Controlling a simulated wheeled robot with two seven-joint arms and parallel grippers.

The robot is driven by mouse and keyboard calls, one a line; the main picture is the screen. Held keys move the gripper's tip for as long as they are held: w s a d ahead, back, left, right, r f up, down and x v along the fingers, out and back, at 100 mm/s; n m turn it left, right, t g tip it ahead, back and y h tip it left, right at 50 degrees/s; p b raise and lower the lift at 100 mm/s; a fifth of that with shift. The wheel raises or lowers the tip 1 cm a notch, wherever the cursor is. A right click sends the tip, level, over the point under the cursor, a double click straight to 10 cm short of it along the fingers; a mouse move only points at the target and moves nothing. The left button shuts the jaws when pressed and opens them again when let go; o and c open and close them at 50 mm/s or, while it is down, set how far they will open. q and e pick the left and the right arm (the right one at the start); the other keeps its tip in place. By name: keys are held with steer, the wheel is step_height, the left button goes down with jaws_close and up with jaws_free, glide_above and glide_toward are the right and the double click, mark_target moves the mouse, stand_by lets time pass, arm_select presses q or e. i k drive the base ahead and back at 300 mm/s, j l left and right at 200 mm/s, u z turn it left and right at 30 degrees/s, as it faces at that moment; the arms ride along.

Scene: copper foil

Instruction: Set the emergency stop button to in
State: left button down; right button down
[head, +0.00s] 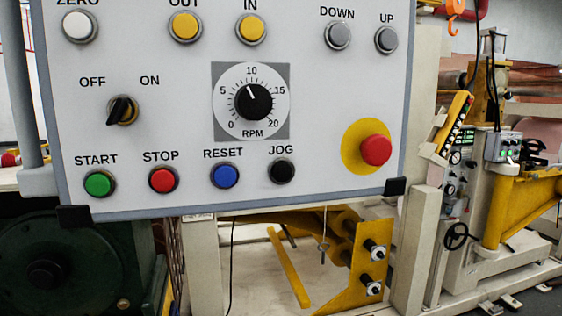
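The emergency stop button (376,150) is a red mushroom head on a yellow round plate (352,148). It is at the lower right of a light grey control panel (310,170) in the head view. The red head stands out from the yellow plate, but I cannot tell from this view whether it is pressed in. Neither of my grippers shows in the head view, and nothing touches the button.
The panel also carries a red STOP button (163,180), a green START button (99,184), a blue RESET button (225,175), a black JOG button (282,171) and an RPM knob (253,102). Yellow-and-white machinery (490,225) stands at the right. Space before the panel looks clear.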

mark_target(376, 150)
steer(key=k+j, duration=0.15)
steer(key=j, duration=0.2)
steer(key=k+j, duration=0.1)
steer(key=j, duration=0.25)
steer(key=k+j, duration=0.15)
steer(key=j, duration=0.2)
steer(key=k+j+u, duration=0.1)
steer(key=j, duration=0.25)
